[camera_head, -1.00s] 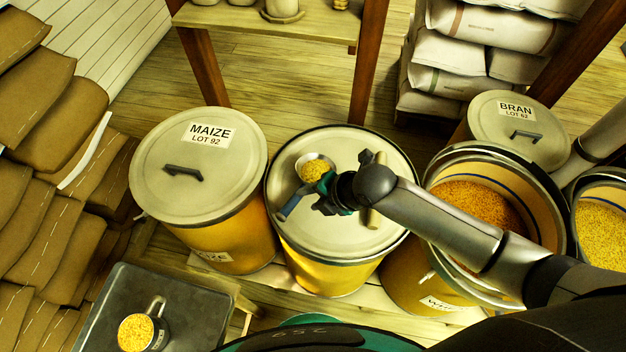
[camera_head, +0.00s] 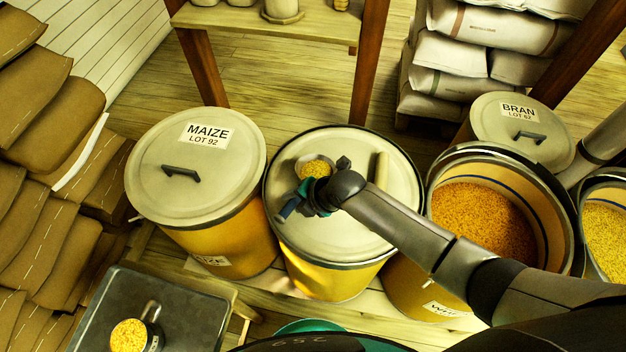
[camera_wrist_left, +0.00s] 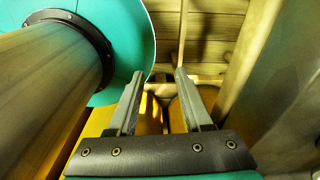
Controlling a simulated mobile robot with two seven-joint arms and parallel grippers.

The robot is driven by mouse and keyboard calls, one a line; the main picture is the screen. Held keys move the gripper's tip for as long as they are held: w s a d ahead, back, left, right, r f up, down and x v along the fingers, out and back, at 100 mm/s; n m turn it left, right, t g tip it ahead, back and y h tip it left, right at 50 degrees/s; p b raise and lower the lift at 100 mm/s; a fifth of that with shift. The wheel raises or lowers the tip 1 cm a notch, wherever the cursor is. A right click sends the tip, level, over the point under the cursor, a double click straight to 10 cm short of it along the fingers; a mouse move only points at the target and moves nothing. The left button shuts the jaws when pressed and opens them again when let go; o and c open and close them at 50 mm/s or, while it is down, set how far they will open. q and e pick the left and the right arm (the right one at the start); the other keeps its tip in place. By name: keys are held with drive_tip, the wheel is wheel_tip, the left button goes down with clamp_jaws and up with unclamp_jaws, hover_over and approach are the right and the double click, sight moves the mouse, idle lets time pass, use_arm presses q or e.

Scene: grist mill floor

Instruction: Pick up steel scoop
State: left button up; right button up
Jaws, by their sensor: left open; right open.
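A small round metal vessel heaped with yellow grain, seemingly the steel scoop (camera_head: 315,168), rests on the lid of the middle drum (camera_head: 345,235) in the head view. My right gripper (camera_head: 313,190) is open just below it and hides its lower edge. I cannot tell whether they touch, and no scoop handle shows clearly. My left gripper (camera_wrist_left: 159,90) is open and empty in the left wrist view, with drums beneath it. It does not show in the head view.
A pale cylinder (camera_head: 382,168) lies on the same lid, right of my gripper. The closed maize drum (camera_head: 160,200) stands left, an open grain drum (camera_head: 485,220) right. A metal mug of grain (camera_head: 153,334) stands on a dark platform (camera_head: 190,300) at lower left.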

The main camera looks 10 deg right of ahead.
drive_tip(key=shift+c, duration=0.2)
clamp_jaws()
idle(1.1)
